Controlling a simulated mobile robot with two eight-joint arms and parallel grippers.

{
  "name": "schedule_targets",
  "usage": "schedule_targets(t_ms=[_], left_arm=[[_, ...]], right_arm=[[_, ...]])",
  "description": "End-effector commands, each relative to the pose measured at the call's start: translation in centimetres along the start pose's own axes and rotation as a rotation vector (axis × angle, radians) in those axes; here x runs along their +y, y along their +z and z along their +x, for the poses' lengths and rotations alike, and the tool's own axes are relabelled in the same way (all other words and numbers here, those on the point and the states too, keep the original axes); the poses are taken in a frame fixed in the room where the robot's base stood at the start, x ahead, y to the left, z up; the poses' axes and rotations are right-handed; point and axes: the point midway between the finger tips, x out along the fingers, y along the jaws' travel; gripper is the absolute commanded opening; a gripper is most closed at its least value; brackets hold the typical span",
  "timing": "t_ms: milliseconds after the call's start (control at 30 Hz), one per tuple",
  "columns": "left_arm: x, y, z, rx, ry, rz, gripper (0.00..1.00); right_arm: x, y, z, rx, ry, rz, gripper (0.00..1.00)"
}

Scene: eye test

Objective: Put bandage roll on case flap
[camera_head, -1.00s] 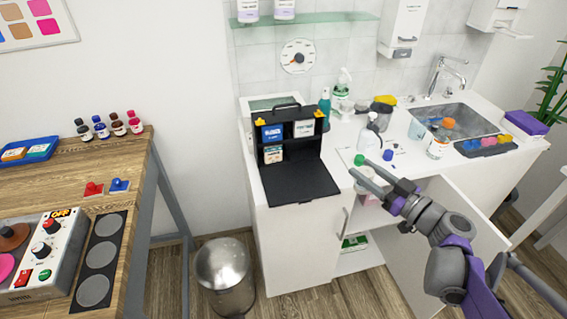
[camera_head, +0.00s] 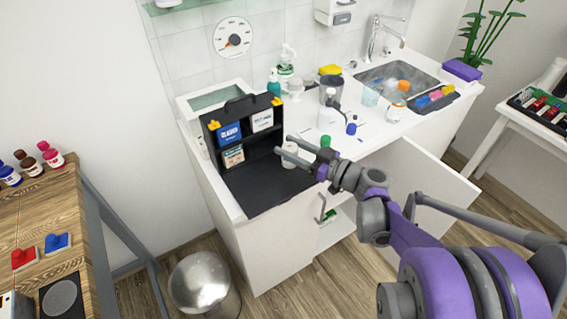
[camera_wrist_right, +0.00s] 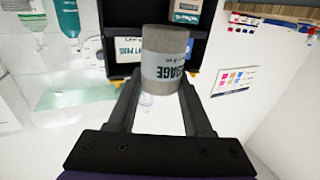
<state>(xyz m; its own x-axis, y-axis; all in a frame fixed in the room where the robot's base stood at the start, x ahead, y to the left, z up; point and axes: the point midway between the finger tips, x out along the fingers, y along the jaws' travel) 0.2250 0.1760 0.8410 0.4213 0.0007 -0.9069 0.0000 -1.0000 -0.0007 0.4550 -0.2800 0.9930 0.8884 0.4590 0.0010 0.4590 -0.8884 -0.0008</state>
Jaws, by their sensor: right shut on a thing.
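The bandage roll (camera_head: 289,160) is a pale cylinder held between the fingers of my right gripper (camera_head: 284,146). In the right wrist view the roll (camera_wrist_right: 163,60) is grey with a lighter printed band, and the right gripper (camera_wrist_right: 162,92) is shut around its sides. The black case flap (camera_head: 255,190) lies folded down flat in front of the open case (camera_head: 240,122) on the counter. The roll appears over the flap's right part; whether it touches the flap cannot be told. My left gripper is not in view.
White and blue boxes (camera_head: 229,134) fill the case's compartments. To the right stand a green-capped item (camera_head: 325,142), a blender-like bottle (camera_head: 328,115) and a sink (camera_head: 395,72). The flap's surface is otherwise clear.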

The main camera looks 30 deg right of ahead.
Motion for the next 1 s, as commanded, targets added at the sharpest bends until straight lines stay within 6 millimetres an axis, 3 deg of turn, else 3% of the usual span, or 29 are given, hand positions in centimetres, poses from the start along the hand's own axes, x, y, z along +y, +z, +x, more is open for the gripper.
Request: schedule_targets(t_ms=[367,767,800,933,1000], left_arm=[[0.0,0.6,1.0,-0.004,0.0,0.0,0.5],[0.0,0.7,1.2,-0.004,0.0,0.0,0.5],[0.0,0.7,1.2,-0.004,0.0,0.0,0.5],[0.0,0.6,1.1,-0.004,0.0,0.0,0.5],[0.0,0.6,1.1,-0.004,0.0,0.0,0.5]], right_arm=[[0.0,4.5,0.0,0.0,0.0,0.0,0.0],[0.0,5.0,0.0,0.0,0.0,0.0,0.0],[0.0,4.9,0.0,0.0,0.0,0.0,0.58],[0.0,4.9,0.0,0.0,0.0,0.0,0.8],[0.0,4.9,0.0,0.0,0.0,0.0,0.8]])
